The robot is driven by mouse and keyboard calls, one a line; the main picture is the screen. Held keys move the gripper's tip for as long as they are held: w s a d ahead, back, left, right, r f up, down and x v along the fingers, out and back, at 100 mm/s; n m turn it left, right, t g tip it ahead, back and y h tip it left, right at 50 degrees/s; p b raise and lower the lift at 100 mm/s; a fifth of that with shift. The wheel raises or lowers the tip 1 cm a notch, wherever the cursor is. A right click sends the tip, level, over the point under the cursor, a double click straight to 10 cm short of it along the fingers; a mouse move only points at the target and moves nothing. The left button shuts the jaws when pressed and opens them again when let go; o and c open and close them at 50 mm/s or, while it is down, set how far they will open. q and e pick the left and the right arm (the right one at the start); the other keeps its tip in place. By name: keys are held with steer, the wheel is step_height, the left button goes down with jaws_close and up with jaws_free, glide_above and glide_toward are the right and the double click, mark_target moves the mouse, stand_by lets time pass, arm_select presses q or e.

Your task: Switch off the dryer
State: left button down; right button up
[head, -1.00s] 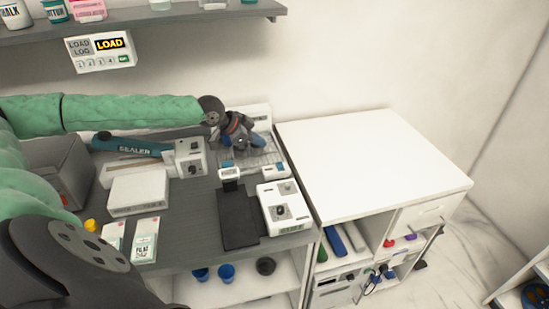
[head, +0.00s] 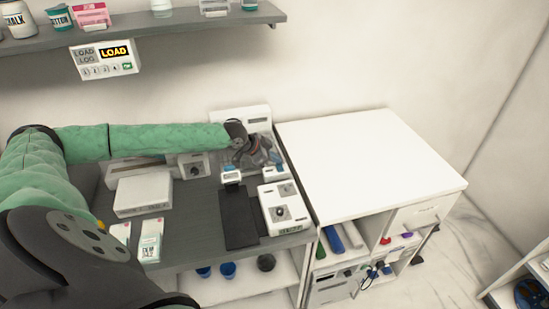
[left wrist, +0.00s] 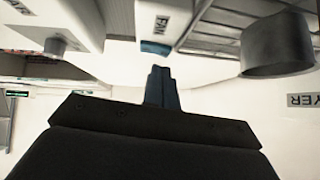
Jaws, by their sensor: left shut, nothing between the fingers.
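The dryer is a white unit (head: 240,115) at the back right of the grey bench, with a rack in front of it partly hidden by my arm. The end of a label reading "YER" (left wrist: 301,100) shows at the right of the left wrist view. My left gripper (head: 268,162) is over the rack area, above the small white blocks with blue tops. In the left wrist view its fingers (left wrist: 161,72) are shut and empty. Their tips point at a blue switch (left wrist: 156,47) next to a "FAN" label; I cannot tell whether they touch. My right gripper is not in view.
A grey cylinder (left wrist: 278,45) stands to the right of the fingers. A white box with a dial (head: 280,207) and a dark pad (head: 239,217) lie in front. A white cabinet top (head: 365,160) to the right is clear. A shelf (head: 180,22) overhangs the back.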

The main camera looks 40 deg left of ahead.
arm_select(q)
steer(key=shift+f, duration=0.65)
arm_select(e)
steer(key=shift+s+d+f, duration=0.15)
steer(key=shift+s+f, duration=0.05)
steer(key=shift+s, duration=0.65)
arm_select(q)
steer(key=shift+f, duration=0.15)
steer(key=shift+a, duration=0.1)
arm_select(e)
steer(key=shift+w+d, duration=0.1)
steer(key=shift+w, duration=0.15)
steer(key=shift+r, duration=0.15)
arm_select(q)
steer(key=shift+s+d+p, duration=0.5)
steer(key=shift+d+p, duration=0.1)
steer(key=shift+d, duration=0.05)
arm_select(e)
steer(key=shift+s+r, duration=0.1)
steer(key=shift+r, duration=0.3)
